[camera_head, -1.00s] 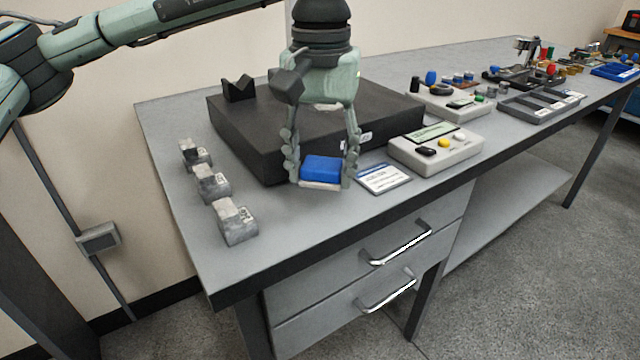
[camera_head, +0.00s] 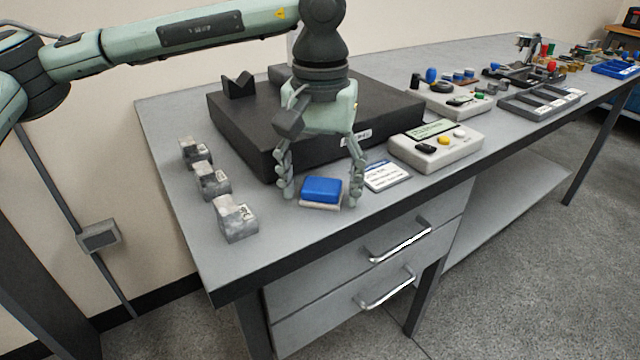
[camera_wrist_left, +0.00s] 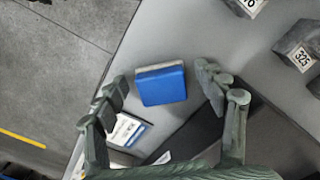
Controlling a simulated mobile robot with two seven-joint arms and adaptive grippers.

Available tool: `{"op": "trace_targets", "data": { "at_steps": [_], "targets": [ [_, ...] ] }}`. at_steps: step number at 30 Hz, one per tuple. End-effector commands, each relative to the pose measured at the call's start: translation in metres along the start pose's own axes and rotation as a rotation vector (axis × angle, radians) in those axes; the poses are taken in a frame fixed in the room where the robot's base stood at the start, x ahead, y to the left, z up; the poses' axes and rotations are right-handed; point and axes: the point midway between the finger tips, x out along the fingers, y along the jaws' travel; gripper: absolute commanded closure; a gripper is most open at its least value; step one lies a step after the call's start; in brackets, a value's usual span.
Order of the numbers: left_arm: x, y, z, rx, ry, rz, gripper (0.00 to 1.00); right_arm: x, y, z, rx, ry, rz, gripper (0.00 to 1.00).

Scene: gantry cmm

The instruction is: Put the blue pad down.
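The blue pad (camera_head: 321,189), with a pale layer on one side, lies on the grey bench top in front of the black granite block (camera_head: 262,158). It also shows in the left wrist view (camera_wrist_left: 162,84). My left gripper (camera_head: 321,198) is around it with fingers spread and a gap on each side. In the left wrist view the fingers (camera_wrist_left: 166,98) stand apart on both sides of the pad, not touching it. My right gripper is in neither view.
Several grey numbered blocks (camera_head: 236,218) stand along the left side of the bench. A white card (camera_head: 386,176) lies just right of the gripper. A control box (camera_head: 436,146) with buttons stands farther right. The bench's front edge is close.

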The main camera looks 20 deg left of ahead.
Motion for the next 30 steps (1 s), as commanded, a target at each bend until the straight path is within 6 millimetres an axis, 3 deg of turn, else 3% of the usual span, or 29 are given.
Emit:
{"op": "trace_targets", "data": {
  "at_steps": [10, 12, 24, 30],
  "targets": [
    [-0.004, 0.0, 0.0, 0.0, 0.001, 0.0, 0.28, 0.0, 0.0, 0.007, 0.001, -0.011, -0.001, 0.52],
    [-0.01, 0.001, -0.001, 0.0, 0.003, 0.001, 0.28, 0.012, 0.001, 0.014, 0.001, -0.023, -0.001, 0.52],
    [-0.093, 0.001, 0.0, 0.002, 0.002, 0.002, 0.28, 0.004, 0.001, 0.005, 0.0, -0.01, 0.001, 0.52],
    [-0.118, 0.001, 0.0, 0.002, 0.0, 0.0, 0.28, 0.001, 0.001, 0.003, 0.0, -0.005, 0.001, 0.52]
  ]
}}
